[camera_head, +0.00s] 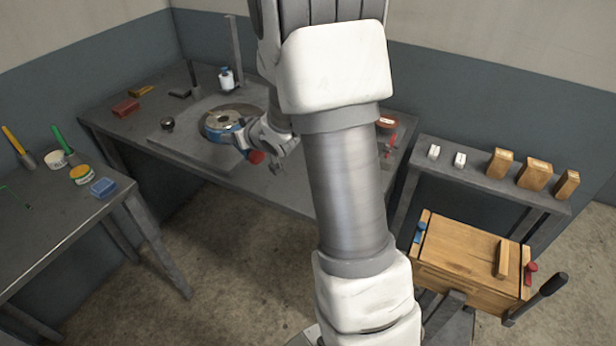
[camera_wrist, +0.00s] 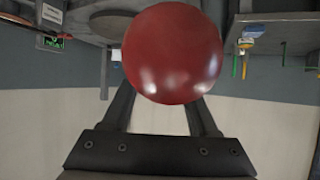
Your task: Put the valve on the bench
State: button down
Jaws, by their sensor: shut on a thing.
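My gripper (camera_head: 252,143) is above the front part of the large grey bench (camera_head: 225,176). It is shut on a round, shiny red thing, taken to be the valve (camera_wrist: 173,52), which fills the upper middle of the wrist view. Its two fingers (camera_wrist: 163,108) run up behind it. In the head view only a small red part of the valve (camera_head: 257,157) shows beside the gripper. The rest is hidden by the gripper. I cannot tell its gap above the bench.
A round disc (camera_head: 226,112) with a blue side stands on the bench behind my gripper. Red items (camera_head: 388,122) lie at the bench's right. A side table (camera_head: 60,232) holds tubs. A low shelf (camera_head: 480,172) holds wooden blocks. A wooden box (camera_head: 465,255) stands front right.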

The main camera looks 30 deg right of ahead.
jog(key=s+d+n+y+b, duration=0.1)
jog(key=s+d, duration=0.2)
jog(key=d, duration=0.2)
jog(key=s+d+n+y, duration=0.2)
jog(key=s+d, duration=0.1)
jog(key=d, duration=0.2)
jog(key=s+d+f+n+g+y+b, duration=0.1)
jog(key=s+d, duration=0.2)
jog(key=s, duration=0.3)
jog(key=s+d+f+n+g+y, duration=0.1)
jog(key=s+d+f, duration=0.1)
jog(key=s, duration=0.4)
jog(key=w+f, duration=0.2)
jog(key=w, duration=0.1)
jog(key=w+d+f+b, duration=0.1)
jog(key=w+f, duration=0.1)
jog(key=w, duration=0.2)
jog(key=w+d+f+b, duration=0.1)
jog(key=w+f, duration=0.1)
jog(key=w, duration=0.2)
jog(key=shift+w+d+f, duration=0.15)
jog(key=shift+d+f, duration=0.1)
jog(key=shift+f, duration=0.1)
jog(key=shift+f+b, duration=0.4)
jog(key=shift+f, duration=1.65)
jog(key=shift+c, duration=0.7)
grip_release()
jog(key=shift+f, duration=0.1)
